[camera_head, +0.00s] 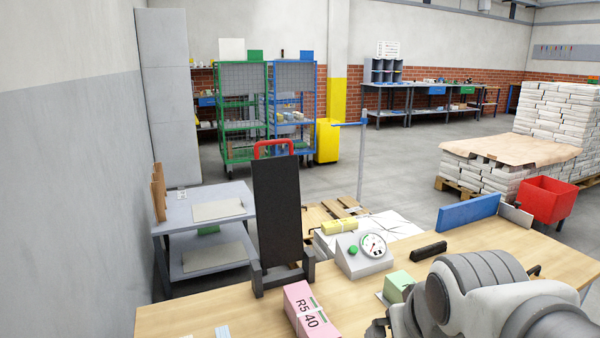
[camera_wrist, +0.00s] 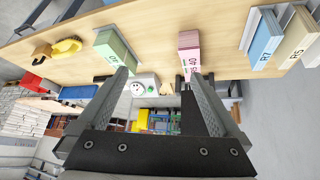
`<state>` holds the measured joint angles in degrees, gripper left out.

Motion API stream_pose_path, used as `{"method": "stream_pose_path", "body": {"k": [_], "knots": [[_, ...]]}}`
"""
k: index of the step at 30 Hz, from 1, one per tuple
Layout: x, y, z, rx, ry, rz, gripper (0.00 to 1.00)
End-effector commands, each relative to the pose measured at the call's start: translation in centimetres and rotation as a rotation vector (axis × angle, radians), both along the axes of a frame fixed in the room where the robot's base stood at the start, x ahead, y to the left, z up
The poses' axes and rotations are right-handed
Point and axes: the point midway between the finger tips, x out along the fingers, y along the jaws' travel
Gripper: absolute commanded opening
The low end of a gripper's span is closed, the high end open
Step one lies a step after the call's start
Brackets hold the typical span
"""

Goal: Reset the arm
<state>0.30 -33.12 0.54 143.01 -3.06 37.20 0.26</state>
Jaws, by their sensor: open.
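My gripper (camera_wrist: 160,76) shows in the wrist view with its two dark fingers spread wide and nothing held between them. Through the gap I see bare wooden table and the white gauge box (camera_wrist: 147,86). In the head view my grey and white arm fills the lower right corner above the table (camera_head: 190,318); the fingers are not clearly visible there. In the wrist view a green block (camera_wrist: 112,45) appears by the left fingertip and a pink labelled block (camera_wrist: 189,42) by the right one. I cannot tell how far the fingertips are from them.
In the head view, the pink block (camera_head: 311,312), green block (camera_head: 398,286), gauge box (camera_head: 362,257), black upright stand (camera_head: 279,205) and black bar (camera_head: 429,250) occupy the table. A blue panel (camera_head: 468,211) stands along its back edge. A red bin (camera_head: 547,202) is behind. Wood shows bare between these.

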Motion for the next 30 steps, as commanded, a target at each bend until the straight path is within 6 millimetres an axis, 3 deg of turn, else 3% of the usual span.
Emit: {"method": "stream_pose_path", "body": {"k": [6,30], "knots": [[-6.0,0.6,1.6,0.053,0.073,-0.018,1.0],[-5.9,0.6,21.8,0.052,0.083,-0.02,1.0]]}}
